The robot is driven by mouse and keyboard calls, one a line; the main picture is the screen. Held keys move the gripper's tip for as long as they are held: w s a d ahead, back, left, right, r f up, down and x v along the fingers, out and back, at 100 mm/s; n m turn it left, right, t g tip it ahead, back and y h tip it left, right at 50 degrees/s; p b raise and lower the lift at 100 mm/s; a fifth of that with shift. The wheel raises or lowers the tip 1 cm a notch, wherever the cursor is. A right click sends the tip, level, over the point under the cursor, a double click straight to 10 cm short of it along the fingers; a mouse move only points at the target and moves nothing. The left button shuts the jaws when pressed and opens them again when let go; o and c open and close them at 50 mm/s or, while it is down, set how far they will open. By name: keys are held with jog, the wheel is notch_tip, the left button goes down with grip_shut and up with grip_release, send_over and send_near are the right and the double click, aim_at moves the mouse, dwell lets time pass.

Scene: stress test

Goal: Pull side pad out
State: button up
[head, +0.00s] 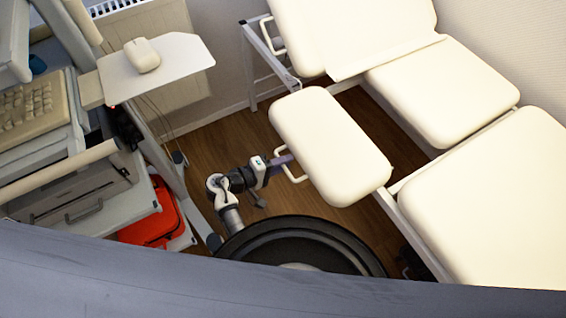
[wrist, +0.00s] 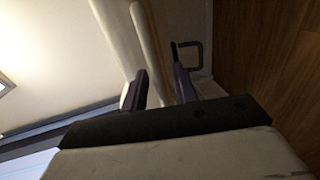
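The side pad (head: 330,146) is a cream cushion with rounded corners, sticking out from the examination couch (head: 480,195) towards my arm. A pale U-shaped handle (head: 292,178) stands out from the pad's near left edge. My gripper (head: 283,159) is at this handle, its purple fingers overlapping it in the head view. In the wrist view my gripper (wrist: 159,88) has its two fingers apart, with a pale bar (wrist: 150,45), probably the handle, running between them. A gap shows beside the bar, so the fingers do not look closed on it. The bar's near end is hidden.
A cart on the left holds a keyboard (head: 28,108), a red box (head: 152,222) and a small shelf (head: 175,68) with a mouse (head: 142,54). The wooden floor (head: 215,145) is clear between cart and pad. A wall (head: 520,50) stands behind the couch.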

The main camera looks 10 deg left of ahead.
jog(key=b+v, duration=0.2)
jog(key=v, duration=1.2)
jog(key=shift+b, duration=0.4)
jog(key=shift+d, duration=0.1)
